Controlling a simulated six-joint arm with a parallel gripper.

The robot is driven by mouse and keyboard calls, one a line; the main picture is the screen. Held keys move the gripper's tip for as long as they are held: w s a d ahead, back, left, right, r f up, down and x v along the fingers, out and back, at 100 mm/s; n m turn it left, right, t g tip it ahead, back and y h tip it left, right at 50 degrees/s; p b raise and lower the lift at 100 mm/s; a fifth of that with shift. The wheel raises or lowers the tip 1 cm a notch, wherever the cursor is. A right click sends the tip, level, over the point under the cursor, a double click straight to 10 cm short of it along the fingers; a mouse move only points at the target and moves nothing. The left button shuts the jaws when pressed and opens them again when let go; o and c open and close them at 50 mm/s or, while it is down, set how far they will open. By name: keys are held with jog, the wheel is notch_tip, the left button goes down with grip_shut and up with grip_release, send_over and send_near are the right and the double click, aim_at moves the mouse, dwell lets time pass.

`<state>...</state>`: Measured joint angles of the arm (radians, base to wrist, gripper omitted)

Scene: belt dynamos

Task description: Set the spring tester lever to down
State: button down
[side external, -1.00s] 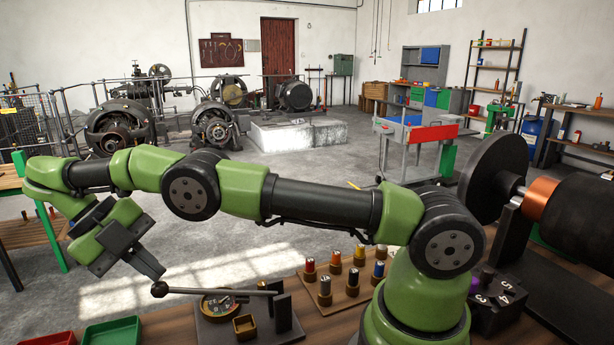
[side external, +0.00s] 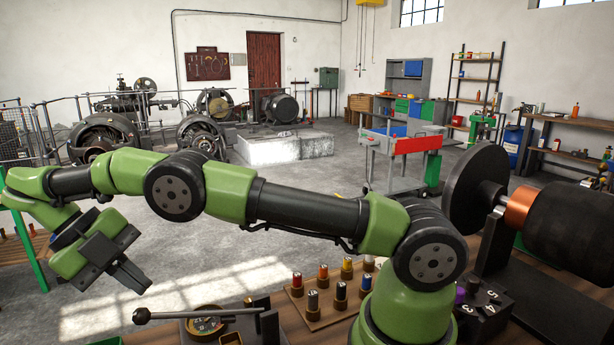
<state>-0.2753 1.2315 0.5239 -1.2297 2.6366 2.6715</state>
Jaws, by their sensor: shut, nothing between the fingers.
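The spring tester (side external: 253,333) stands on the bench at the bottom of the side external view, partly cut off by the lower edge. Its lever (side external: 200,313) is a thin dark rod with a round black knob (side external: 141,316) at the left end. The rod lies close to level, with the knob end slightly lower in the picture. A round dial (side external: 207,326) sits below the rod. My gripper (side external: 140,286) is shut and empty. It hangs above the knob with a visible gap between them.
A wooden board with several coloured cylinders (side external: 323,272) stands right of the tester. A dark block with numbered faces (side external: 484,310) and a large black drum (side external: 570,212) are farther right. The space left of my gripper looks clear.

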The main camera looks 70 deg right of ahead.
jog(key=s+d+r, duration=0.6)
jog(key=r, duration=0.2)
jog(key=shift+s+d+r+n+t+y, duration=0.5)
jog(key=shift+s+d+r+t+y, duration=0.65)
jog(key=shift+s+d+t+y, duration=4.2)
jog(key=n+g+h, duration=0.5)
jog(key=n+h, duration=0.1)
jog(key=n, duration=0.6)
send_near(137, 311)
jog(key=f, duration=0.6)
jog(key=a+f, duration=0.1)
jog(key=f, duration=0.3)
jog(key=shift+f, duration=0.15)
